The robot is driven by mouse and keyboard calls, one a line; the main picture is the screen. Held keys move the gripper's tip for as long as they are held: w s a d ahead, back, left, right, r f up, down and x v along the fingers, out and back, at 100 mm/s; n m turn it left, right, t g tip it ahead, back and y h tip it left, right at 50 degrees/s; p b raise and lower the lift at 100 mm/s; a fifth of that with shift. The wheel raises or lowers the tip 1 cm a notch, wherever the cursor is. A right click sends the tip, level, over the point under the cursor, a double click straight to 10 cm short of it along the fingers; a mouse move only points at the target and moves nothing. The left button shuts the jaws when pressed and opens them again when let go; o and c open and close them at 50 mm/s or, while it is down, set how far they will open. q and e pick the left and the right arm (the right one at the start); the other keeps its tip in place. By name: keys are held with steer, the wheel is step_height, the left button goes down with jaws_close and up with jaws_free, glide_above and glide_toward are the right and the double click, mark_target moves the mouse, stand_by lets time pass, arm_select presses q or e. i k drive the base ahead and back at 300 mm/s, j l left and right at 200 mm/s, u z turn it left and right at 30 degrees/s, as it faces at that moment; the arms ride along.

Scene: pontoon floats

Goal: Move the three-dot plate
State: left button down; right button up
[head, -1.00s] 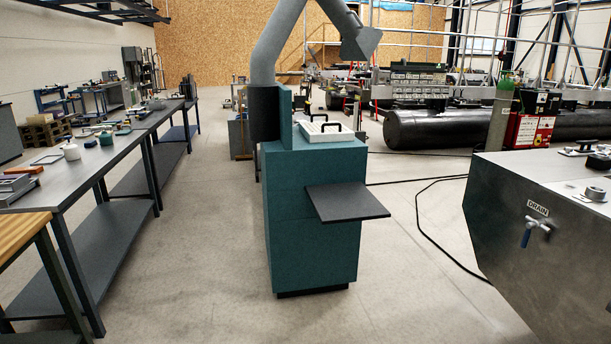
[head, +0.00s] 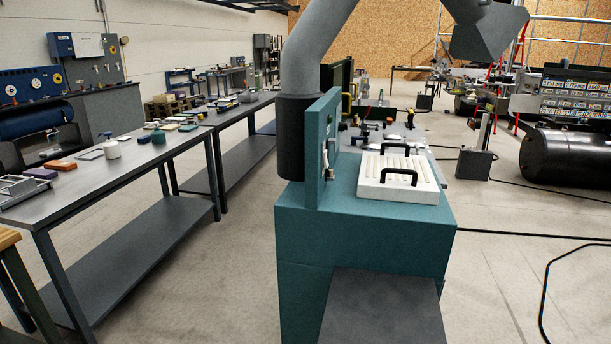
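I cannot make out a three-dot plate in the head view; no dots are readable on anything at this distance. A teal cabinet (head: 365,235) stands close ahead, with a white ribbed tray (head: 400,198) with black handles on its top. A dark flat shelf (head: 382,308) sticks out from the cabinet's front. Small flat items lie on the long workbench at the left, among them a pale flat piece (head: 91,154). Neither of my grippers shows in the view.
The long grey workbench (head: 120,185) runs along the left, with a white pot (head: 112,149) and other small items on it. A large grey duct (head: 315,50) rises beside the cabinet. A black cylinder (head: 565,155) lies at the right. Floor is clear between bench and cabinet.

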mark_target(390, 136)
steer(key=i+l+u, duration=0.1)
steer(key=l, duration=0.35)
steer(key=i+l+u, duration=0.15)
steer(key=i+l, duration=0.2)
steer(key=i+l+u, duration=0.1)
steer(key=l, duration=0.45)
steer(key=i+l+u, duration=0.15)
steer(key=l, duration=0.35)
steer(key=i+l+u, duration=0.1)
steer(key=l, duration=0.4)
steer(key=i+l+u, duration=0.15)
steer(key=l, duration=0.35)
steer(key=i+l+u, duration=0.1)
steer(key=l, duration=0.45)
steer(key=i+l+u, duration=0.15)
steer(key=l, duration=0.4)
